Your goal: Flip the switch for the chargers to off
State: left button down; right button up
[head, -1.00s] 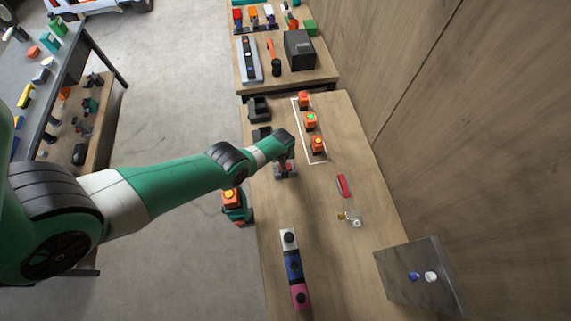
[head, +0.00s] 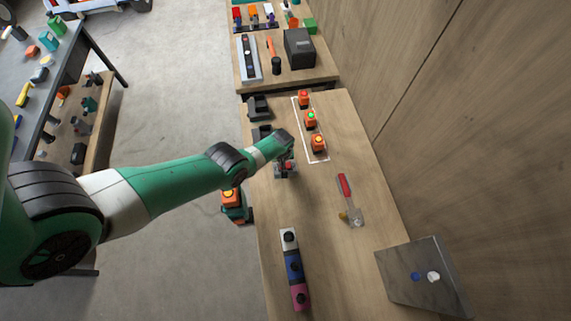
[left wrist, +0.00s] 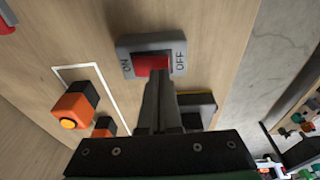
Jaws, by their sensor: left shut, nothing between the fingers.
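The charger switch is a grey box with a red rocker, lettered ON at left and OFF at right in the left wrist view (left wrist: 150,62). In the head view the switch (head: 291,172) lies on the bench below my left gripper (head: 286,160). My left gripper is shut and empty. In the left wrist view its fingertips (left wrist: 160,76) are at the rocker and cover part of its lower edge; contact is unclear. Three orange batteries on chargers (head: 318,144) stand in a white outline beyond the switch, with small lights showing. My right gripper is not seen.
A red-handled scraper (head: 345,187) lies right of the switch. A grey panel with knobs (head: 425,292) stands at the near right, beside the wooden wall (head: 480,130). Black chargers (head: 259,107) line the left edge.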

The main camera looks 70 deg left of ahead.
pick_arm(q)
jog(key=shift+f, duration=0.35)
jog(key=shift+r, duration=0.1)
notch_tip(320, 180, up, 7)
jog(key=w+p, duration=0.1)
jog(key=p, duration=0.4)
jog(key=shift+p, duration=0.35)
jog(key=shift+d, duration=0.1)
